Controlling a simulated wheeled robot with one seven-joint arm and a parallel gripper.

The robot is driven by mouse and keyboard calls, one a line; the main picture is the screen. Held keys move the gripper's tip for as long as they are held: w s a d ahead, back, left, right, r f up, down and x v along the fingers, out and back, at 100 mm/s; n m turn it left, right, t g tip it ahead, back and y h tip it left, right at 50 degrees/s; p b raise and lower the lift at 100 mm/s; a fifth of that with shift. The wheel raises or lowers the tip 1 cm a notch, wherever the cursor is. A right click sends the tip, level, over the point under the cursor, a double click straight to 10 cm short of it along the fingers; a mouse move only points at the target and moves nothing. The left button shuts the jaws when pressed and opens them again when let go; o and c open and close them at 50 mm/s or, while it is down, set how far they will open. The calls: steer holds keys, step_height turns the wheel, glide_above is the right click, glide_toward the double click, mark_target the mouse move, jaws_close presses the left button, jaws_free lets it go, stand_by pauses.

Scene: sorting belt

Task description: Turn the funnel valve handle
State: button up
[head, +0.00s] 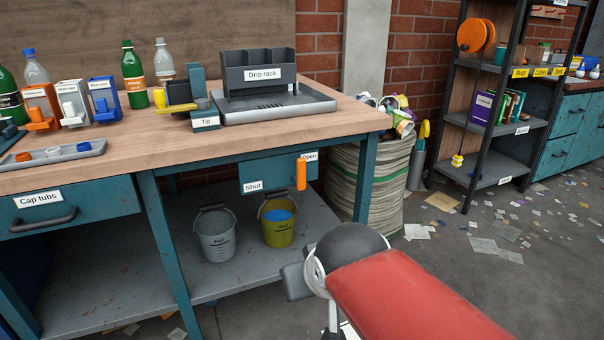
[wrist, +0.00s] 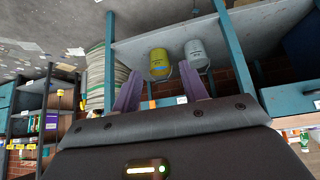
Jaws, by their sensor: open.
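The orange valve handle (head: 301,174) hangs upright on a teal panel (head: 270,174) under the bench top's front edge. It sits at the panel's right end, by the "Open" label (head: 309,156); the "Shut" label (head: 252,187) is at the left. I cannot make out a funnel. In the wrist view, which is upside down, my gripper (wrist: 161,70) has its two purple fingers spread with nothing held. A small orange patch, likely the handle (wrist: 151,104), shows low between them, apart from the fingers. In the head view my arm hides the fingertips.
A grey bucket (head: 215,240) and a yellow bucket (head: 279,225) with blue contents stand on the shelf below. The bench leg (head: 364,185) and a full striped sack (head: 380,185) are to the right. The drip rack (head: 258,75) and Tip stand (head: 205,122) are above. Papers litter the floor.

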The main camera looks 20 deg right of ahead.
steer(key=w+d+r+m+t+h+b, duration=0.1)
steer(key=w+d+t+b, duration=0.2)
steer(key=w+d, duration=0.35)
steer(key=w+d+r+m+t+h+b, duration=0.1)
steer(key=w+d+t+b, duration=0.15)
steer(key=w, duration=0.65)
steer(key=n+t+y+b, duration=0.3)
steer(key=t+b, duration=0.1)
steer(key=t, duration=0.1)
glide_toward(303, 164)
steer(key=w, duration=1.1)
steer(key=shift+s, duration=0.1)
jaws_close()
